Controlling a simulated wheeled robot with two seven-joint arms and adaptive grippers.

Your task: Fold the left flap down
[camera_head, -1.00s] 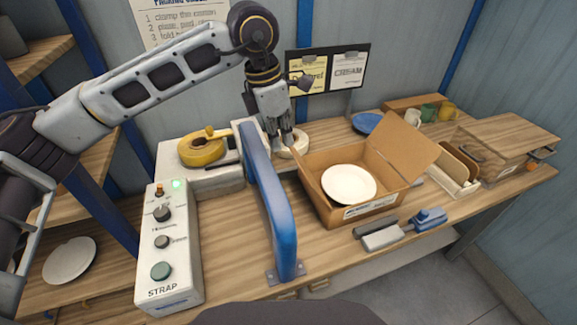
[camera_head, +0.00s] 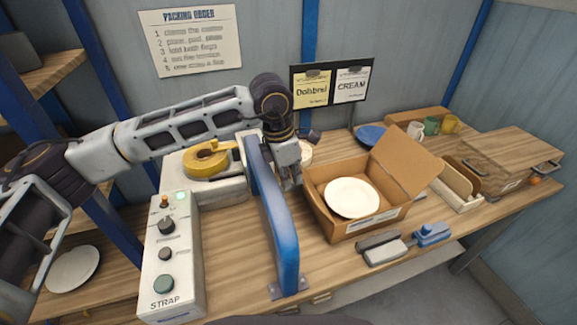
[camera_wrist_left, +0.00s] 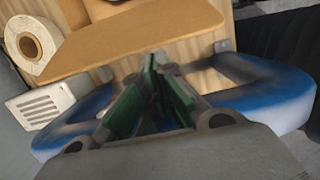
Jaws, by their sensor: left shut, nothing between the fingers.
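An open cardboard box (camera_head: 378,224) stands on the bench with a white plate (camera_head: 352,198) in it. Its right flap (camera_head: 405,160) stands up and leans outward. My left gripper (camera_head: 294,184) is shut and empty, pointing down between the blue arch and the box's left side. The arch partly hides it. In the left wrist view the shut fingers (camera_wrist_left: 152,88) lie just short of a brown cardboard panel (camera_wrist_left: 140,38), which looks like the left flap. I cannot tell whether they touch. The left flap's angle is unclear in the head view. My right gripper is not in view.
The blue arch (camera_head: 272,220) stands close left of the box. A blue-handled tool (camera_head: 405,243) lies in front of the box. Mugs (camera_head: 432,126) stand behind right.

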